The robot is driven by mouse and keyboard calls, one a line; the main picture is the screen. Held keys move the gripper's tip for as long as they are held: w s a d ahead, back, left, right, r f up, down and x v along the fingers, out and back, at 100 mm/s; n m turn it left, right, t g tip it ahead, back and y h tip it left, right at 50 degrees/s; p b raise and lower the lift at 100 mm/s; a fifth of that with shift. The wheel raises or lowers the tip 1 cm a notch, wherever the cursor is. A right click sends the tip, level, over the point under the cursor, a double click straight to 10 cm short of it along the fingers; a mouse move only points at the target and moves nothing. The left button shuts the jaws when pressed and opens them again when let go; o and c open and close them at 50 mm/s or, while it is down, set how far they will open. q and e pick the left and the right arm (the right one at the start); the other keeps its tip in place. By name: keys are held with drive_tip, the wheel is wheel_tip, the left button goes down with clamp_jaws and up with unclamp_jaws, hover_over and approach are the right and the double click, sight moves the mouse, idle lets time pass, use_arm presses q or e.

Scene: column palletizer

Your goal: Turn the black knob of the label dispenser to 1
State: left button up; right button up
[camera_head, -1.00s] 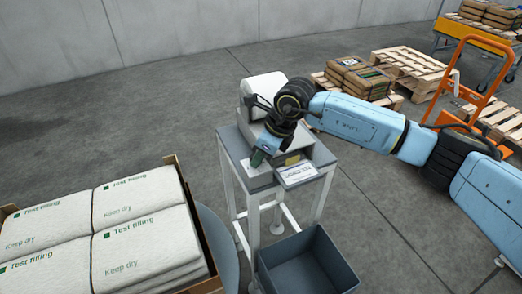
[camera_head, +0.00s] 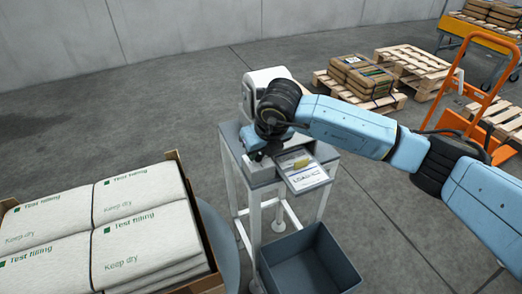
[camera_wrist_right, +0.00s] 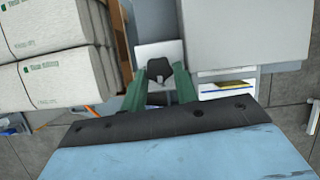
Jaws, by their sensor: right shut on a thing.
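The label dispenser (camera_head: 262,76) is a pale machine on a small grey stand (camera_head: 231,137). My right wrist covers much of it in the head view. The black knob (camera_wrist_right: 160,72) shows between the green fingers of my right gripper (camera_wrist_right: 160,80) in the right wrist view. The fingers are shut on the knob. In the head view the right gripper (camera_head: 257,155) is small and dark, at the left front of the dispenser, and the knob is hidden. I cannot read the knob's setting or any scale. My left gripper is not in view.
A tray with a printed label (camera_head: 308,177) juts from the dispenser. An empty grey bin (camera_head: 340,262) stands below. A carton of white sacks (camera_head: 205,240) is at left. Pallets (camera_head: 415,68) and an orange hand truck (camera_head: 484,85) stand at right.

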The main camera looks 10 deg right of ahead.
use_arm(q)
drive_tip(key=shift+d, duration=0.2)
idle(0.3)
use_arm(e)
drive_tip(key=o, duration=1)
drive_tip(key=shift+c, duration=0.2)
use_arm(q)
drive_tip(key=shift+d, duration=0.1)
use_arm(e)
drive_tip(key=shift+r, duration=0.1)
drive_tip(key=shift+r+p, duration=0.3)
drive_tip(key=shift+r, duration=0.15)
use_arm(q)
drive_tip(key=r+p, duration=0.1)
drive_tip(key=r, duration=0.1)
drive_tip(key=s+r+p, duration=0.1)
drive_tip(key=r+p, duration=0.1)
use_arm(e)
drive_tip(key=v, duration=0.7)
drive_tip(key=shift+s, duration=0.25)
drive_tip(key=shift+a+f, duration=0.1)
